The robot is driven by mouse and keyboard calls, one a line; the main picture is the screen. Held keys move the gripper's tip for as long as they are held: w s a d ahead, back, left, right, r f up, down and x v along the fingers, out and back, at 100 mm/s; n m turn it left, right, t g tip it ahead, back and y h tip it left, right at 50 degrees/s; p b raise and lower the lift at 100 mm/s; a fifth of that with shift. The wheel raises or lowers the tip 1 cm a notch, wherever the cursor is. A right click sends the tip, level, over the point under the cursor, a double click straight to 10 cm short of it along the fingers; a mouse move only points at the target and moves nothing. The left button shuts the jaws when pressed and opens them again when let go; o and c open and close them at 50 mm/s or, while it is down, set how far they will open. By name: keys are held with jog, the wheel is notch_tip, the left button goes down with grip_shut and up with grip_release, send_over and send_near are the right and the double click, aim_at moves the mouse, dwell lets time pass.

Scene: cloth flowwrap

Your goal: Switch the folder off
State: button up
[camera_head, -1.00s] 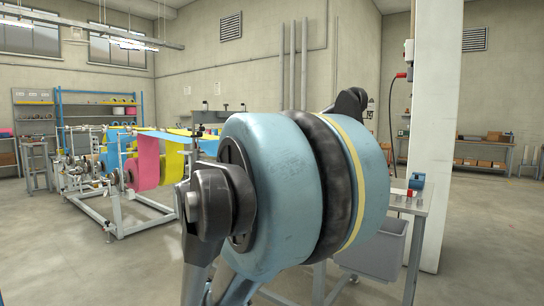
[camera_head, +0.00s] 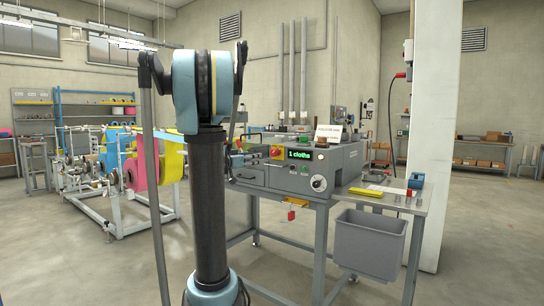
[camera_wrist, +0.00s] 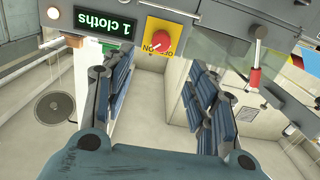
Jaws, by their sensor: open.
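The folder (camera_head: 290,178) is a grey machine on a bench right of my arm in the head view. Its lit green display (camera_head: 306,154) reads "1 cloths"; the display is upside down in the wrist view (camera_wrist: 103,23). A red rotary switch (camera_wrist: 162,42) on a yellow plate marked ON and OFF is beside the display. The switch also shows small in the head view (camera_head: 276,152). I cannot tell its setting. My gripper (camera_wrist: 160,75) is open and empty, its fingers on either side below the switch in the wrist view, apparently not touching it.
A grey bin (camera_head: 370,245) hangs at the bench's right. A stand with pink cloth (camera_head: 147,160) is at left. Floor at right is clear.

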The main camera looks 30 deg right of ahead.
aim_at(272, 152)
jog(key=x, duration=1.2)
jog(key=r+x, duration=0.1)
jog(key=x, duration=0.5)
jog(key=shift+w, duration=0.4)
jog(key=c, duration=1.1)
